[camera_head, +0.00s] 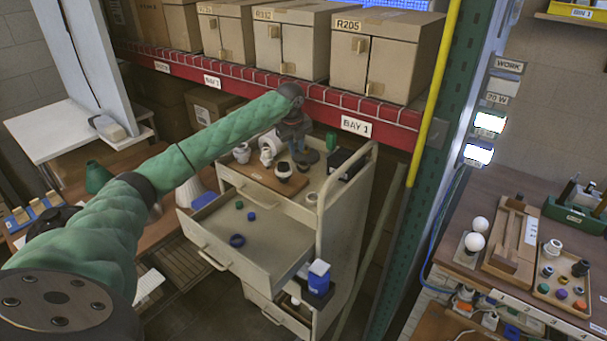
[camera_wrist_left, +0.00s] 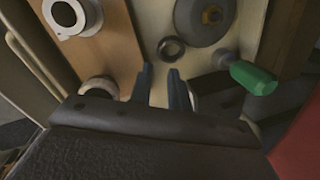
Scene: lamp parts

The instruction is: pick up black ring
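The black ring (camera_wrist_left: 171,48) lies flat on the pale cart top in the left wrist view, just beyond my left fingertips. My left gripper (camera_wrist_left: 160,70) has its two blue fingers apart, with nothing between them. The ring is outside the fingers, slightly toward the right finger. In the head view my left gripper (camera_head: 299,153) points down over the cart top, and I cannot clearly pick out the ring there. My right gripper is not in view.
A grey disc (camera_wrist_left: 206,20) and a green-handled tool (camera_wrist_left: 253,77) lie right of the ring. White round parts (camera_wrist_left: 72,14) sit on a wooden board (camera_wrist_left: 108,48) at left. The cart's top drawer (camera_head: 262,262) is open, with small parts inside. A red shelf beam (camera_head: 270,90) runs behind.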

